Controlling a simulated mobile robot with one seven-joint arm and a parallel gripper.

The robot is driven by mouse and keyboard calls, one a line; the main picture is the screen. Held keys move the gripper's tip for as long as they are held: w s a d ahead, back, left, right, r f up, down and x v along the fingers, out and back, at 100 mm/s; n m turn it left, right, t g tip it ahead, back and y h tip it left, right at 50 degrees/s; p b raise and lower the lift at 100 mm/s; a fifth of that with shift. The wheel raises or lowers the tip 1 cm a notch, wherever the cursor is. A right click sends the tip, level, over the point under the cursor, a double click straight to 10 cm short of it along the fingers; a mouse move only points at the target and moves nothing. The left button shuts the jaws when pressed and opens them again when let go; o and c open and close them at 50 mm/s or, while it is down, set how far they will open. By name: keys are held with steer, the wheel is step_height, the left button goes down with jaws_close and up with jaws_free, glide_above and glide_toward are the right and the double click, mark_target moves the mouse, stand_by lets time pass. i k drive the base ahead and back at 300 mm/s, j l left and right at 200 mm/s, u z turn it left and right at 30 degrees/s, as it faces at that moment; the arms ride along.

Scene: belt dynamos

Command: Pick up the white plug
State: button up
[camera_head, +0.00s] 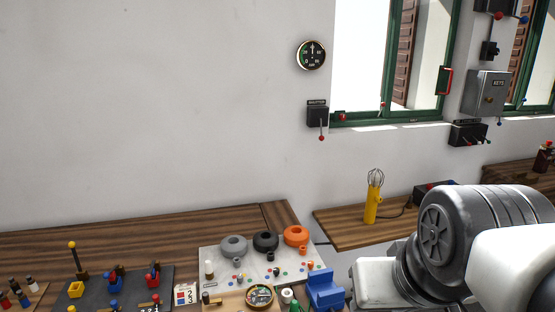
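I cannot tell for sure which thing is the white plug. A small pale peg (209,269) stands at the left edge of the white board (213,252). A short white round piece (287,295) with a dark centre sits at the bottom, between a round dish of small parts (260,295) and a blue block (325,289). Another pale-topped peg (31,283) stands at the far lower left. My arm fills the lower right, but my gripper is outside the picture.
The board holds a grey (233,244), a black (265,241) and an orange (296,236) round part. A dark tray (130,281) with coloured pieces lies left. A yellow-handled whisk (371,205) stands behind on another table. The back-left wooden tabletop (150,232) is bare.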

mark_target(207, 264)
steer(key=u, duration=1)
steer(key=i+j+z, duration=0.55)
steer(key=j+z, duration=0.3)
